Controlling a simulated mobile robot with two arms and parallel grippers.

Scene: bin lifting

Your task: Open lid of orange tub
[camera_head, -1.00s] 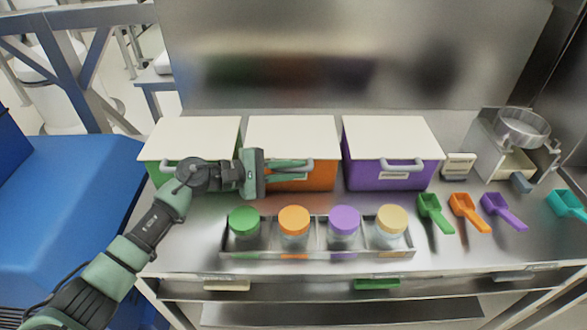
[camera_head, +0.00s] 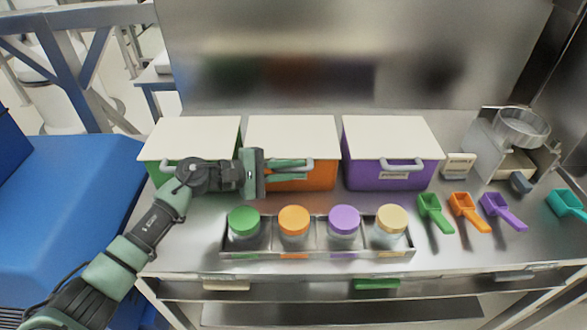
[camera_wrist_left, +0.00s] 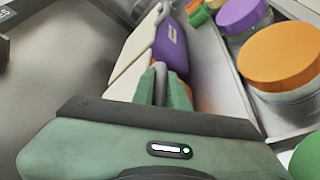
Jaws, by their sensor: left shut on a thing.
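The orange tub (camera_head: 322,178) stands at the back of the steel bench, between a green tub and a purple tub. Its cream lid (camera_head: 291,135) lies flat and closed on top. My left gripper (camera_head: 304,169) is at the tub's front, just under the lid's front edge, and is shut on the lid's handle. The fingers hide most of that handle. In the left wrist view the green fingers (camera_wrist_left: 161,84) are close together beside the cream lids. My right gripper is not in view.
The green tub (camera_head: 161,172) and purple tub (camera_head: 390,178) flank the orange one, both lidded. A metal rack (camera_head: 318,252) of jars with coloured caps stands in front. Coloured scoops (camera_head: 468,211) and a scale-like device (camera_head: 515,150) are at right. A steel panel rises behind.

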